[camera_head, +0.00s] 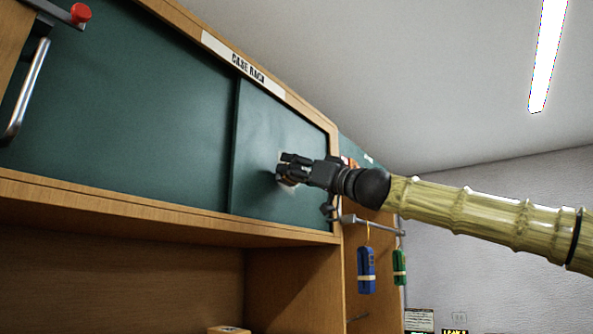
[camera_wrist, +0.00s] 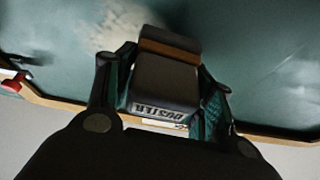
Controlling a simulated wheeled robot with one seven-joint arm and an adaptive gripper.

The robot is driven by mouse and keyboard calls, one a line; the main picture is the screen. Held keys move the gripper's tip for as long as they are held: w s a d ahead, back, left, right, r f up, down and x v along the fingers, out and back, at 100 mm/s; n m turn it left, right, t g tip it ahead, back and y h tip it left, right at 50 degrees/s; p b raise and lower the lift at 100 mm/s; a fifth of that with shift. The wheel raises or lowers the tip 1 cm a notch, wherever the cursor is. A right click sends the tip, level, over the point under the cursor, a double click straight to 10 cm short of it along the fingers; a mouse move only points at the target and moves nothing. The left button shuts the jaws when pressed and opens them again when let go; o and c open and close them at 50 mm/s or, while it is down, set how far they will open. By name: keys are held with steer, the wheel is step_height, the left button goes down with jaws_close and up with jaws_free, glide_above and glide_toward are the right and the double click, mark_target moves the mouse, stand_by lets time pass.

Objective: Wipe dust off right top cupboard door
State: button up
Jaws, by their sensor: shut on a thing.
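The right top cupboard door (camera_head: 258,200) is a dark green panel in a wooden frame, under a "CASE RACK" label. A pale dusty smear shows on it around my gripper (camera_head: 284,168). In the wrist view my gripper (camera_wrist: 162,85) is shut on a dark block marked "DUSTER" (camera_wrist: 165,85), with a brown strip at its far end. The duster is at the green door surface, where a whitish dust patch (camera_wrist: 122,25) shows at the upper left. Whether the duster touches the door cannot be told. In the head view the gripper mostly hides the duster.
The left green door (camera_head: 120,110) has a metal handle (camera_head: 28,88) and a red knob (camera_head: 80,13) near it. Blue (camera_head: 366,270) and green (camera_head: 399,266) items hang from a rail below my arm. A wooden ledge (camera_head: 150,207) runs under the doors.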

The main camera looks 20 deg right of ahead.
steer(key=shift+w+a+b, duration=0.3)
steer(key=shift+w+a, duration=0.3)
steer(key=shift+w, duration=0.15)
stand_by(0.3)
steer(key=shift+d, duration=0.1)
steer(key=shift+w+d, duration=3.55)
steer(key=shift+d, duration=0.9)
steer(key=shift+s+a+r+b, duration=0.3)
steer(key=shift+s+a+r, duration=0.15)
steer(key=shift+s+a, duration=0.3)
steer(key=shift+s+a+r+b, duration=0.3)
steer(key=shift+s+a+r, duration=0.15)
steer(key=shift+a, duration=0.4)
